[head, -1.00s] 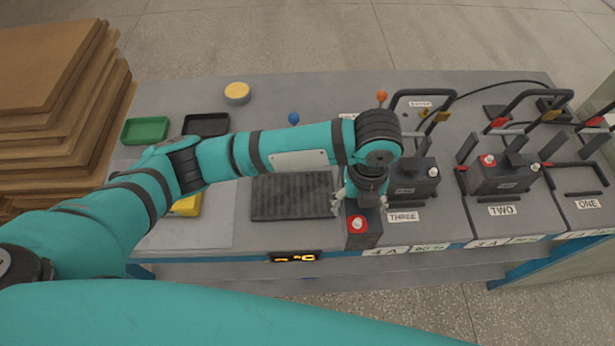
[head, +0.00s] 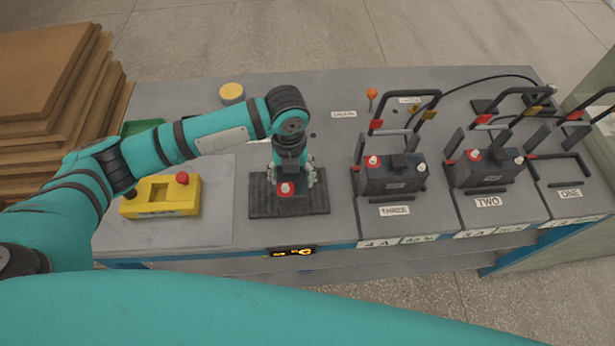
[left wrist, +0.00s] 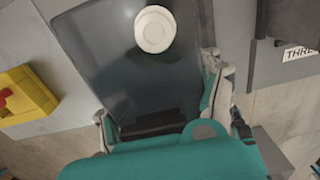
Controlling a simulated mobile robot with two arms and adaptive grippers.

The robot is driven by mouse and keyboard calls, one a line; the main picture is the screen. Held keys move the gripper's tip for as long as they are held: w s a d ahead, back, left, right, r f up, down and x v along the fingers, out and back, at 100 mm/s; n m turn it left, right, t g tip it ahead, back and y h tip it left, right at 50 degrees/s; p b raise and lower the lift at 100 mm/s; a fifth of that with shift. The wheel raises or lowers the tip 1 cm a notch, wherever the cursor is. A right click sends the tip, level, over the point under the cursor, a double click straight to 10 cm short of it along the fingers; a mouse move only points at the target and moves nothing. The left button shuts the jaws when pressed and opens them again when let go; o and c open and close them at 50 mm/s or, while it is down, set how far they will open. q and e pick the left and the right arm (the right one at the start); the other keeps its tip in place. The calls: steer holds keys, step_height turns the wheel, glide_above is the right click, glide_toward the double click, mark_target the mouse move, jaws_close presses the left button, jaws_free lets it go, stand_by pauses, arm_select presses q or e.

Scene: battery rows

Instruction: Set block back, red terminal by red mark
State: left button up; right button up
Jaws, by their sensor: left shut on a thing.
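My left gripper (head: 290,178) is shut on a dark block with a red terminal (head: 286,188). It holds the block over the black ribbed mat (head: 318,203); I cannot tell whether the block touches it. In the left wrist view the block's dark top (left wrist: 105,50) carries a pale round terminal (left wrist: 154,29). Bay ONE has an empty black frame (head: 585,182), with a red mark (head: 532,157) at its left. Similar blocks sit in bays THREE (head: 392,182) and TWO (head: 488,177), each with its red terminal at the left. My right gripper is not in view.
A yellow box with a red button (head: 160,198) stands left of the mat. A yellow-topped round tin (head: 232,93) and a green tray (head: 140,127) are behind. Raised black handles (head: 428,100) and a cable stand around the bays. Brown boards (head: 60,90) are stacked at left.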

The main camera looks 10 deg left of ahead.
arm_select(q)
steer(key=shift+w+a+r, duration=0.15)
steer(key=shift+w+a, duration=0.1)
steer(key=shift+a, duration=0.05)
steer(key=shift+w+a+f+p, duration=0.1)
steer(key=shift+a+f+p, duration=0.2)
steer(key=shift+f, duration=0.4)
steer(key=shift+a+f+p, duration=0.15)
steer(key=shift+f+p, duration=0.2)
steer(key=shift+f, duration=0.8)
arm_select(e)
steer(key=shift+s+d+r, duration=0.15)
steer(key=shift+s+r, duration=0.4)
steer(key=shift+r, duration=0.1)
arm_select(q)
steer(key=o, duration=1.8)
steer(key=shift+f, duration=0.2)
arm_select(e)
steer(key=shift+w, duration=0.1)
arm_select(q)
step_height(320, 180, up, 12)
steer(key=shift+r+b, duration=0.15)
steer(key=shift+b, duration=0.45)
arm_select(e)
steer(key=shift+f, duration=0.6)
arm_select(q)
steer(key=shift+s, duration=0.2)
